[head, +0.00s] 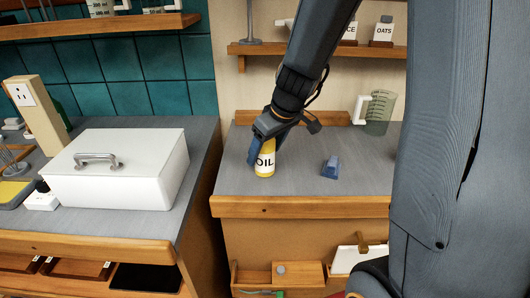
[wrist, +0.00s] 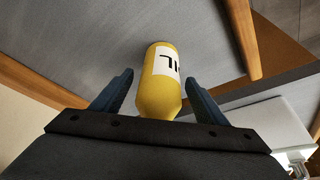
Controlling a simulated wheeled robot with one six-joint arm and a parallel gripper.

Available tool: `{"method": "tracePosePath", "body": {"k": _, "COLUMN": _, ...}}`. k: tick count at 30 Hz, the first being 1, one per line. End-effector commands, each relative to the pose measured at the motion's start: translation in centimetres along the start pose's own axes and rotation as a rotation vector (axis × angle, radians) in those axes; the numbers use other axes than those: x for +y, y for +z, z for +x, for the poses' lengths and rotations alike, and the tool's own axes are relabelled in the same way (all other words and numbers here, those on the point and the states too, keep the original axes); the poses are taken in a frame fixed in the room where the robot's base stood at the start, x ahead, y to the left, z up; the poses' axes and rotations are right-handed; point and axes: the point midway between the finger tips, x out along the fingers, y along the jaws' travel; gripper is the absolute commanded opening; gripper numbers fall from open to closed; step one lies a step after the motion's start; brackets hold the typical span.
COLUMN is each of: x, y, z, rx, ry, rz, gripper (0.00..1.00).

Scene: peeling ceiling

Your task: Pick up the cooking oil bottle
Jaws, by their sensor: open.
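The cooking oil bottle (head: 265,162) is yellow with a white label reading OIL. It stands on the grey counter on the right, near the left end of that counter. My gripper (head: 262,145) is over its top in the head view, with a finger showing at its left side. In the wrist view the bottle (wrist: 164,80) lies between the two blue fingers of my gripper (wrist: 158,97), with visible gaps on both sides. The jaws are open. The bottle's top is hidden by my gripper in the head view.
A small blue block (head: 331,167) sits on the counter to the right of the bottle. A clear measuring jug (head: 379,113) stands farther back. A white box with a handle (head: 118,168) is on the left counter, across a gap. A shelf (head: 300,50) runs above.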

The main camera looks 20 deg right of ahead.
Motion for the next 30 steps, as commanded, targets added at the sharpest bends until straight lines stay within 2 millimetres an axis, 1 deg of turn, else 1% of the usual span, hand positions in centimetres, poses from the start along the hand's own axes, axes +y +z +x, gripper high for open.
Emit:
{"method": "tracePosePath", "body": {"k": 3, "x": 0.04, "y": 0.05, "z": 0.78, "rx": -0.001, "ry": 0.0, "rz": 0.001, "gripper": 0.67}}
{"method": "tracePosePath", "body": {"k": 10, "x": 0.06, "y": 0.03, "z": 0.88, "rx": 0.0, "ry": 0.001, "rz": 0.0, "gripper": 0.67}}
{"method": "tracePosePath", "body": {"k": 11, "x": 0.06, "y": 0.03, "z": 0.87, "rx": 0.0, "ry": 0.001, "rz": 0.0, "gripper": 0.66}}
{"method": "tracePosePath", "body": {"k": 18, "x": 0.05, "y": 0.04, "z": 0.86, "rx": 0.0, "ry": 0.001, "rz": 0.0, "gripper": 0.25}}
{"method": "tracePosePath", "body": {"k": 20, "x": 0.05, "y": 0.04, "z": 0.86, "rx": 0.0, "ry": 0.001, "rz": 0.0, "gripper": 0.15}}
{"method": "tracePosePath", "body": {"k": 30, "x": 0.06, "y": -0.17, "z": 0.49, "rx": 0.001, "ry": 0.001, "rz": -0.001, "gripper": 0.15}}
